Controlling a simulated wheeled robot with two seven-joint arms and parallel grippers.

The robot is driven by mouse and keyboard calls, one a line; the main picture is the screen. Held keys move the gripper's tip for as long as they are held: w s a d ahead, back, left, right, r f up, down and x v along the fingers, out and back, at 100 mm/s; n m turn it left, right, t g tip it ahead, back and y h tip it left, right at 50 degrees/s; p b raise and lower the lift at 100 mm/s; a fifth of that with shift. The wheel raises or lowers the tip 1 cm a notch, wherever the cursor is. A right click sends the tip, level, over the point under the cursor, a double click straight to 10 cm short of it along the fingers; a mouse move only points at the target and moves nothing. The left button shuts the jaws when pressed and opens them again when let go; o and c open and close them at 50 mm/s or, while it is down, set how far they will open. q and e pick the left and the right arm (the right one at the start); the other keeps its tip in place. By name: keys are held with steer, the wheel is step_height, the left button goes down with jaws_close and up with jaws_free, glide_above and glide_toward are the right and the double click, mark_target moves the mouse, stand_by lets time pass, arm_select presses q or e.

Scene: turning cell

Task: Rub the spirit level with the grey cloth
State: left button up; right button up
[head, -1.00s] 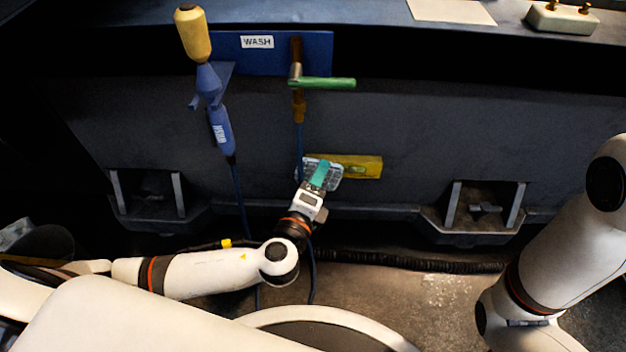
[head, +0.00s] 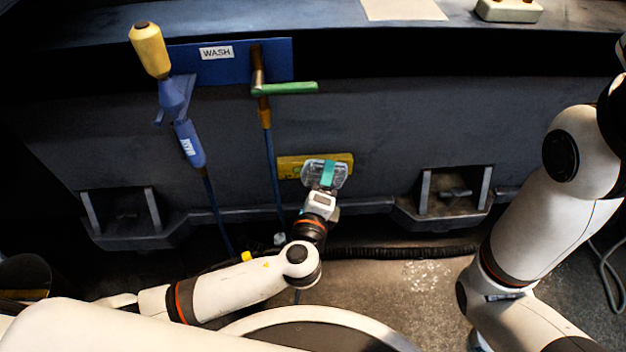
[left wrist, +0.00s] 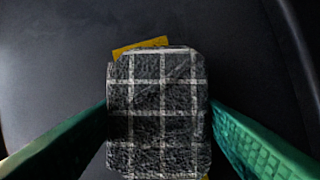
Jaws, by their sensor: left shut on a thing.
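The yellow spirit level (head: 288,166) is against the dark front panel, its left part and right tip showing. The grey cloth (head: 311,172) covers much of the level's middle and right part. In the left wrist view the cloth (left wrist: 158,110) is dark grey with a pale check, and bits of the yellow level (left wrist: 140,47) show past its edges. My left gripper (head: 328,174), with green fingers, is shut on the cloth and holds it over the level. Whether cloth and level touch is hard to tell. My right gripper is out of view; only its arm shows.
A blue WASH board (head: 190,62) with a yellow-and-blue tool (head: 172,95) and a green-handled tool (head: 285,88) hangs above left. Two dark bracketed recesses (head: 122,215) (head: 455,193) flank the level. A pale sheet (head: 403,9) lies on the ledge.

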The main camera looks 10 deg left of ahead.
mark_target(343, 179)
arm_select(q)
steer(key=shift+w+d+r, duration=0.1)
steer(key=shift+w+d, duration=0.05)
steer(key=shift+d, duration=0.4)
steer(key=shift+w+d, duration=0.15)
steer(key=shift+d, duration=0.35)
steer(key=shift+w+d, duration=0.1)
steer(key=shift+d, duration=0.6)
steer(key=shift+c, duration=1.2)
steer(key=shift+d, duration=0.25)
steer(key=shift+c, duration=0.3)
steer(key=shift+s, duration=0.2)
steer(key=shift+c, duration=0.4)
steer(key=shift+d+f, duration=0.1)
steer(key=shift+f, duration=0.15)
steer(key=shift+s+a+p, duration=0.25)
steer(key=shift+a+p, duration=0.4)
steer(key=shift+s+a+r+p, duration=0.1)
steer(key=shift+s+a+p, duration=0.25)
steer(key=shift+a, duration=1.3)
steer(key=shift+s+a+r+p, duration=0.1)
steer(key=shift+s+a+p, duration=0.25)
steer(key=shift+a, duration=1.35)
steer(key=shift+s+a+p, duration=0.25)
steer(key=shift+s+a, duration=0.2)
steer(key=shift+a, duration=1.2)
